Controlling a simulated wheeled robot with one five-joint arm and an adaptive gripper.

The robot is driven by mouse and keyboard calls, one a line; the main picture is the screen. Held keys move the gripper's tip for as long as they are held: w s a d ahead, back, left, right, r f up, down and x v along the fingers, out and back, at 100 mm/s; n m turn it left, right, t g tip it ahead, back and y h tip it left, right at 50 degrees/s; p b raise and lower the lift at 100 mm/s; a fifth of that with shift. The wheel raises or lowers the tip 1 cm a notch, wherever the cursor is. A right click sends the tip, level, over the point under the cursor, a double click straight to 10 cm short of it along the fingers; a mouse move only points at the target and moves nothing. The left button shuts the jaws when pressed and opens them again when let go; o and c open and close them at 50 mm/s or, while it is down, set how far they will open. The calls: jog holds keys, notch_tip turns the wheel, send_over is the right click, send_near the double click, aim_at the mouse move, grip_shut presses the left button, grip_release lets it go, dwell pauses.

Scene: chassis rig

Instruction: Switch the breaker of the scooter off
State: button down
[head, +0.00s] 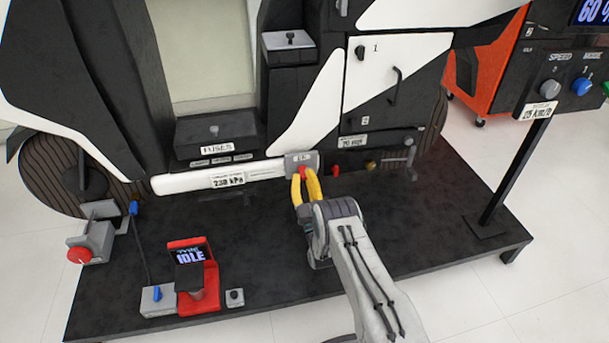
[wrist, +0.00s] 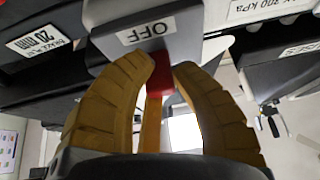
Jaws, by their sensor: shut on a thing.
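The breaker is a grey box (head: 301,159) low on the scooter's side, at the right end of the white strip in the head view. In the wrist view the box (wrist: 150,38) carries a white label reading OFF. Its red lever (wrist: 163,75) hangs below the box. In the head view my gripper (head: 303,181) reaches up to the box from below, and the lever is mostly hidden by the fingers.
A red knob (head: 335,170) and a brass fitting (head: 370,165) sit right of the breaker. A red stand with an IDLE screen (head: 190,255) is at the left on the black platform (head: 260,270). A post (head: 515,170) carries a button panel at the right.

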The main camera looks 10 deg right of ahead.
aim_at(305, 174)
jog(key=shift+w+t, duration=0.1)
jog(key=shift+t, duration=0.6)
jog(key=c, duration=1.4)
grip_release()
jog(key=o, duration=0.4)
jog(key=shift+f, duration=0.1)
jog(key=shift+r, duration=5.05)
